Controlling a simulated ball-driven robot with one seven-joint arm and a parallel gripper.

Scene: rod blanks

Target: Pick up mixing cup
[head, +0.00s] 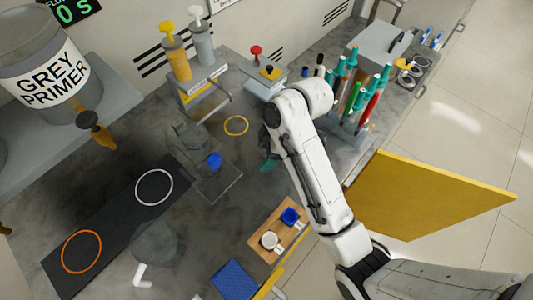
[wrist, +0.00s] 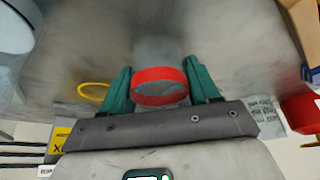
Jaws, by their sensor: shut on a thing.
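In the wrist view, the mixing cup (wrist: 159,98) shows as a see-through, greyish body with a red band, between the two teal fingers. My gripper (wrist: 159,76) is shut on it, one finger on each side of the band. In the head view, one teal fingertip of my gripper (head: 268,163) shows beside my white arm over the grey bench. The arm hides the rest of the gripper and the cup there. What is inside the cup cannot be told.
A yellow ring (head: 236,125) marks the bench left of my gripper. A black mat (head: 118,222) with white and orange rings lies at left, near the grey primer tank (head: 50,75). A tool rack (head: 355,95), mug tray (head: 262,255) and open yellow door (head: 430,197) surround the arm.

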